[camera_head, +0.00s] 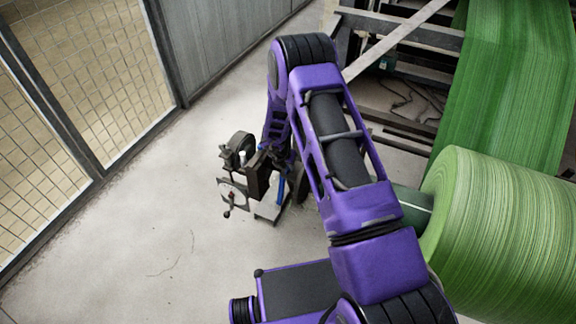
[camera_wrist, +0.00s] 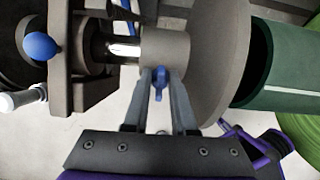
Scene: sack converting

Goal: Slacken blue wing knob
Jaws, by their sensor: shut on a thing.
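The blue wing knob (camera_wrist: 158,84) shows in the middle of the wrist view, below a grey collar (camera_wrist: 166,47) on a shaft. My gripper (camera_wrist: 160,76) reaches up from the bottom of that view, one finger on each side of the knob. It is shut on the knob, whose wing points down between the fingers. In the head view my purple arm hides the gripper and the knob.
A blue ball knob (camera_wrist: 40,46) sits on a dark bracket at left in the wrist view. A large grey disc (camera_wrist: 222,60) and a green tube (camera_wrist: 270,65) are at right. A green roll (camera_head: 500,225) stands right of my arm; floor at left is clear.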

